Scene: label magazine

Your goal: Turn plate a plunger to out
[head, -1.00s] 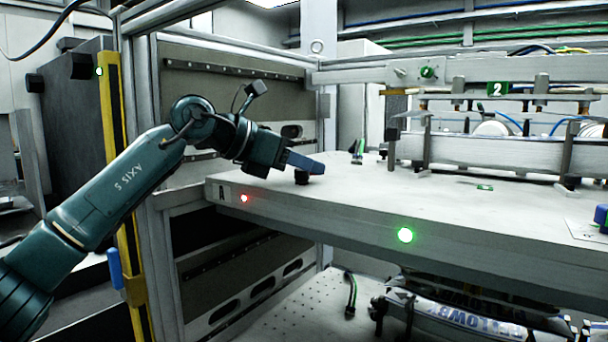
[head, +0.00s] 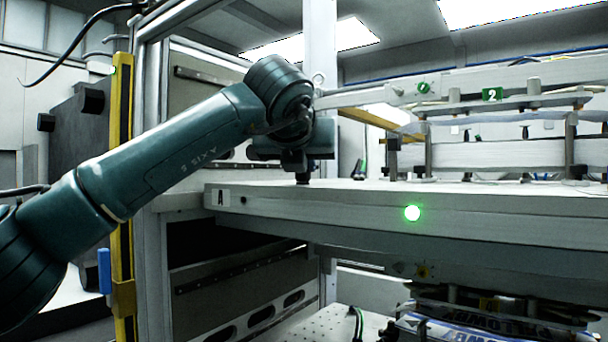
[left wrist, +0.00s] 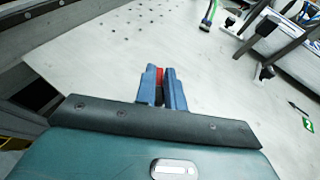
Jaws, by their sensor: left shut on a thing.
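The plate (head: 320,200), marked A at its front left corner, carries a small dark plunger (head: 303,179) near its left end. My left gripper (head: 302,164) reaches over the plate from the left and is right above the plunger. In the left wrist view its blue fingers (left wrist: 161,88) are closed on a narrow dark and red piece, which I take to be the plunger's top. The fingers hide most of it. My right gripper is in neither current view.
A green lamp (head: 412,213) glows on the plate's front edge. A rail assembly with a green 2 tag (head: 492,94) stands over the plate at the right. A yellow post (head: 121,190) and a metal frame stand at the left. The plate's middle is clear.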

